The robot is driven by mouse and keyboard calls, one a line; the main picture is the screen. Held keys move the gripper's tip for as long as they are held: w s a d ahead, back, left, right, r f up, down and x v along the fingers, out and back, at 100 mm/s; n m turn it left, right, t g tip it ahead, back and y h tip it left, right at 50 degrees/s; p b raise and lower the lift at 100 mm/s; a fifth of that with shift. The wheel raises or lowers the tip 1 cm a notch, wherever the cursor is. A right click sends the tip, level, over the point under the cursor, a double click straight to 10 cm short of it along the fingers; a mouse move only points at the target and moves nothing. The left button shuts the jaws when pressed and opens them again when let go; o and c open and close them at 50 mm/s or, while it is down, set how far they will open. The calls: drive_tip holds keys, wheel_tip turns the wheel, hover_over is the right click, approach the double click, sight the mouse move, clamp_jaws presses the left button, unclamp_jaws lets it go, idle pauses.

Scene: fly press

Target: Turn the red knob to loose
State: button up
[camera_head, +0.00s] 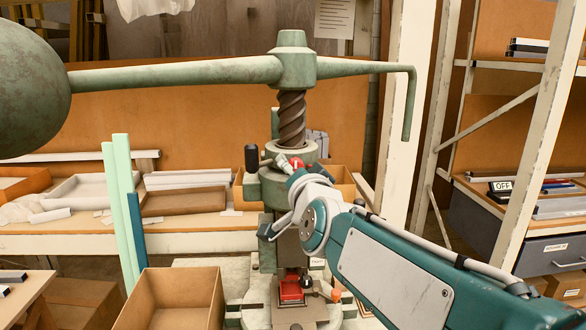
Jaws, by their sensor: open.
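A small red knob (297,163) shows on the collar of the green fly press (294,68), just below its thick screw. My arm reaches in from the lower right, and my gripper (284,164) is at the collar, right beside the knob. The gripper is open. It is small in the picture and partly hidden by my wrist, so I cannot tell whether its fingers are around the knob or touch it. My wrist also covers part of the press body below the collar.
The press's long arm with a heavy ball (30,88) spans the upper picture, its right end bending down (407,105). A red block (291,290) sits low in the press. A cardboard box (175,298) stands front left. A workbench with trays (185,202) lies behind; shelving (530,150) stands right.

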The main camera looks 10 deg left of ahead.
drive_tip(key=shift+w+a, duration=0.1)
drive_tip(key=shift+w, duration=0.6)
clamp_jaws()
